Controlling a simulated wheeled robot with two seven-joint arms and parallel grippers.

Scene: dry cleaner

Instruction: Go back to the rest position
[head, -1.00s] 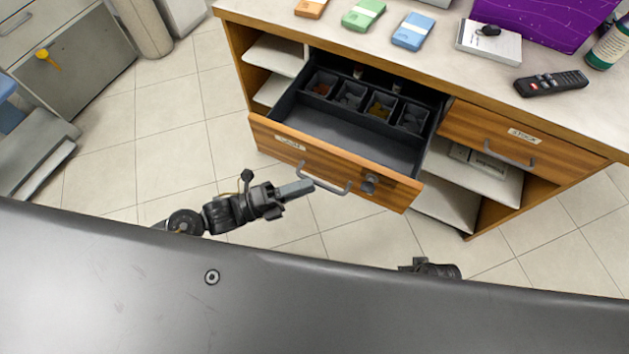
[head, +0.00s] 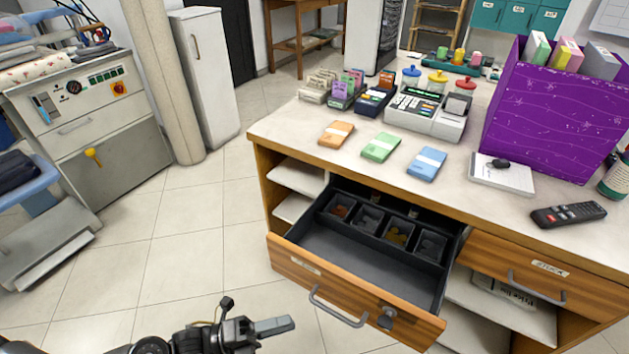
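My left gripper (head: 272,326) is at the bottom of the head view, left of the open drawer's handle and apart from it. Its fingers look pressed together with nothing between them. My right gripper is not in view. The cash drawer (head: 345,263) stands pulled out of the wooden counter. Its front compartment is empty, and the small back compartments hold coins. The drawer's bar handle (head: 338,311) is free, with a dark round lock or knob (head: 387,317) to its right.
Orange (head: 336,134), green (head: 381,147) and blue (head: 427,163) banded bundles lie on the counter. A cash register (head: 428,112), purple box (head: 545,115) and remote (head: 568,214) stand there too. A shut drawer (head: 540,278) is at right. Tiled floor (head: 170,245) is free at left.

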